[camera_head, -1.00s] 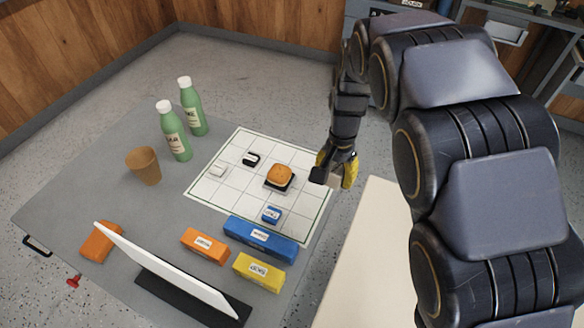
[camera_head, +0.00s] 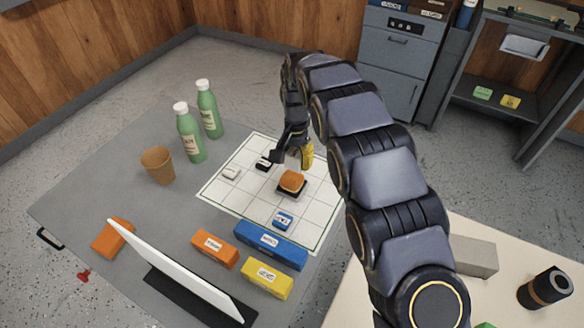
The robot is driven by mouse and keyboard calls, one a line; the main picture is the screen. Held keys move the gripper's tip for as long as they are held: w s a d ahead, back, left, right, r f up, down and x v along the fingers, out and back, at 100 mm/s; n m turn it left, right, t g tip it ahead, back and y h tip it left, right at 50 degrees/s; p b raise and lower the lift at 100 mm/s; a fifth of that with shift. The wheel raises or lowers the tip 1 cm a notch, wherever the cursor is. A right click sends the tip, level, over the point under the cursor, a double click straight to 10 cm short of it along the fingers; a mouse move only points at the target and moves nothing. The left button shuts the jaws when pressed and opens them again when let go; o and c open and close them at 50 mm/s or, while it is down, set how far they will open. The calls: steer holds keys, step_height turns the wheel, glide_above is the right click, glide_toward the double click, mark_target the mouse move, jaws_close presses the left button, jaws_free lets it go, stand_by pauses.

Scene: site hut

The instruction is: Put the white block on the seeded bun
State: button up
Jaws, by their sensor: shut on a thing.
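The seeded bun (camera_head: 291,180) is a rounded orange-brown piece on a dark square base, on the white gridded mat (camera_head: 318,226). My gripper (camera_head: 291,158) is above the mat, just behind the bun, with a dark finger on its left and a yellow one on its right. It is shut on a pale block, which is mostly hidden between the fingers now; I cannot tell its exact shape. A small black-and-white piece (camera_head: 263,163) is left of my gripper.
A blue piece (camera_head: 283,220) is on the mat. Two green bottles (camera_head: 191,140) and a brown cup (camera_head: 158,166) stand to the left. Blue (camera_head: 270,245), orange (camera_head: 214,248) and yellow (camera_head: 266,279) boxes and a white panel (camera_head: 175,270) are in front.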

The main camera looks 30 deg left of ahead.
glide_above(292, 176)
step_height(292, 176, down, 5)
steer(key=shift+s+d+r, duration=0.1)
steer(key=shift+r, duration=0.05)
steer(key=shift+f, duration=1.85)
steer(key=o, duration=1)
steer(key=shift+f, duration=0.1)
steer(key=shift+o, duration=0.2)
step_height(292, 176, up, 12)
